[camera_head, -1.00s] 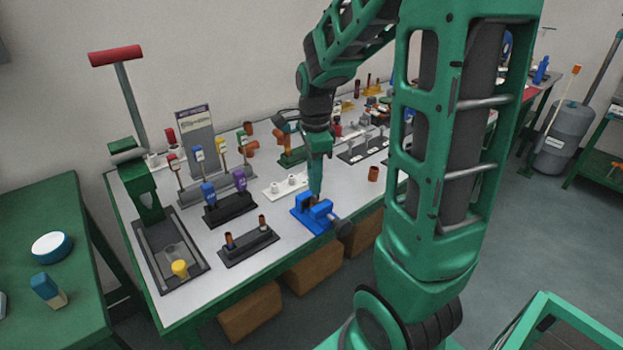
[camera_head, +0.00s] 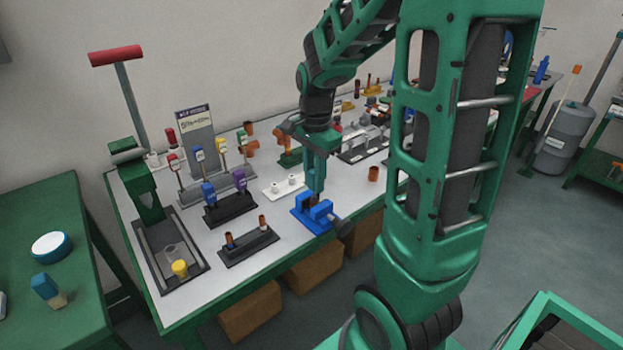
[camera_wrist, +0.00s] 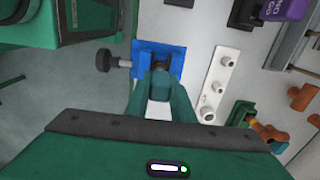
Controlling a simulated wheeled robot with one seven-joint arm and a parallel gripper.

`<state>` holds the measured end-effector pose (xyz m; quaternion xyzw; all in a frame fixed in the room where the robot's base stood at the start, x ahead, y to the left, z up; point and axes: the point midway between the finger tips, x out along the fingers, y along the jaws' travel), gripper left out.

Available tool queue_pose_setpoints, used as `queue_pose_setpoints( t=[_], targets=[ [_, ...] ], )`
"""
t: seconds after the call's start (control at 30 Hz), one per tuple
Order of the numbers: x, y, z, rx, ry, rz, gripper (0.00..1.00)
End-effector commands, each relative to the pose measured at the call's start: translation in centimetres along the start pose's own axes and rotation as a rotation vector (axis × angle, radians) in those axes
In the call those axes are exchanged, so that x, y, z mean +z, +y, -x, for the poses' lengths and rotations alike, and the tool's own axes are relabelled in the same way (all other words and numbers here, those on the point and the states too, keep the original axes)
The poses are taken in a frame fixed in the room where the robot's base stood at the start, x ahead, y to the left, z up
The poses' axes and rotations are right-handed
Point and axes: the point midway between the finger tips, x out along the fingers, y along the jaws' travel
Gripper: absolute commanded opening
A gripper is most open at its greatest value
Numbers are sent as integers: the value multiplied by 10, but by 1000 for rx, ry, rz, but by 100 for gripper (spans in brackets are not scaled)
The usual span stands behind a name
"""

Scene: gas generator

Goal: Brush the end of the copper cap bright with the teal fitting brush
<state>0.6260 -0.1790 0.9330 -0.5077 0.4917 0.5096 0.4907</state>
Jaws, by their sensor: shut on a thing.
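My gripper (camera_head: 315,192) points down over the blue vise (camera_head: 323,218) at the bench's front edge. A brown, copper-coloured end (camera_wrist: 160,65), likely the copper cap, shows just beyond the fingertips, in the jaws of the blue vise (camera_wrist: 174,52). I cannot tell whether the brush touches it. In the head view my fingers largely hide both.
A white block with fittings (camera_head: 285,188) stands close behind the vise. A dark rack (camera_head: 248,248) with copper pieces is to its left, and a loose copper piece (camera_head: 373,174) to its right. The vise's dark handle knob (camera_head: 344,228) sticks out at the front.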

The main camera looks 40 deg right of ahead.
Motion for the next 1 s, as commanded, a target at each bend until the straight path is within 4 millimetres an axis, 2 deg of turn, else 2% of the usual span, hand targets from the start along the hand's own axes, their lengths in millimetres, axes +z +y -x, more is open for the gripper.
queue_pose_setpoints(
  t=[0.6,1.0],
  targets=[
    [0,-1,40,-2,1,0,5],
    [0,0,46,-1,1,-1,5]
  ],
)
